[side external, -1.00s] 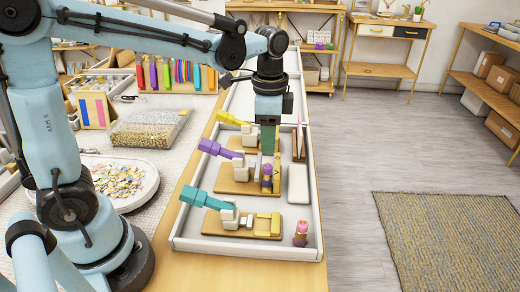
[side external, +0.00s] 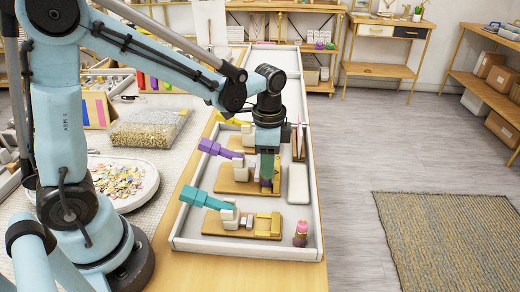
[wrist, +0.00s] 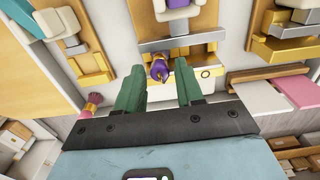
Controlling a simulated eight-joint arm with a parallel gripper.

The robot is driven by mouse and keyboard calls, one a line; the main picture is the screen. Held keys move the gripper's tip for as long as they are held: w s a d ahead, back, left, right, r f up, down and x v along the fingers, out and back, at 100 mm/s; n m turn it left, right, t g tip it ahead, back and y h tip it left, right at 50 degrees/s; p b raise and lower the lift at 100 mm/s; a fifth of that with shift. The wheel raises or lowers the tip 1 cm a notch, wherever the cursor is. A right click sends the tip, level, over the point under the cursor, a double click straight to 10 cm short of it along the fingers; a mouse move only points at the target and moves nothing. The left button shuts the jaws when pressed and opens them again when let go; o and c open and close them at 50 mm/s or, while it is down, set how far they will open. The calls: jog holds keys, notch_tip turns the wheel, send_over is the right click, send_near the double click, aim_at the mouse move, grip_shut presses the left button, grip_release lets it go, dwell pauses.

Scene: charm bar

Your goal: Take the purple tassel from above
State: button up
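The purple tassel (wrist: 160,68) has a gold band and lies over the yellow holder at the front of the middle fixture's wooden base. In the wrist view it shows between the green fingertips of my gripper (wrist: 161,74), which are spread apart with a gap on each side. In the side view my gripper (side external: 267,165) is low over the tassel, pointing down. Only a small purple part of the tassel (side external: 266,184) shows below the fingers there. I cannot tell the exact height of the fingertips against it.
The fixture with the purple-handled clamp (side external: 220,150) stands between a teal-handled one (side external: 207,200) and a yellow-handled one (side external: 231,118). A pink tassel (side external: 300,233) stands at the tray's near right corner. A white block (side external: 298,184) lies right of the gripper.

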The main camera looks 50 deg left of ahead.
grip_shut()
jog(key=shift+r, duration=3)
